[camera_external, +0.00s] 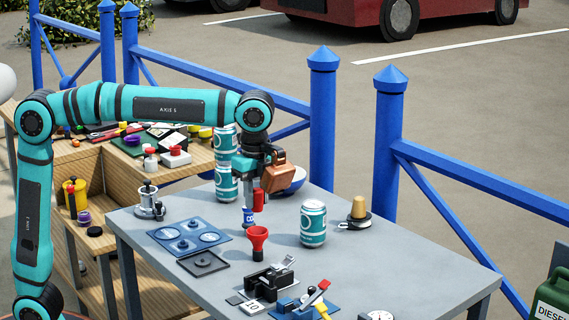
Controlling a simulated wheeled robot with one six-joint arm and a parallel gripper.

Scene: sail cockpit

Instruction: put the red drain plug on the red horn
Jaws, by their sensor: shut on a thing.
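My gripper (257,187) is shut on a small red piece, which I take for the red drain plug (258,201). The plug hangs below the fingers, above the table. The red horn (258,239) stands on the grey table with its flared mouth upward. In the picture the plug is straight above the horn, with a gap between them. Whether it is truly over the mouth in depth I cannot tell. The fingers are small and partly hidden by the wrist.
A teal-white can (313,223) stands right of the horn; more cans stand behind the arm. A blue-white item (248,217) is close behind the plug. A blue tray (189,237) lies left, a black clamp-like device (268,282) in front. The table's right side is mostly clear.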

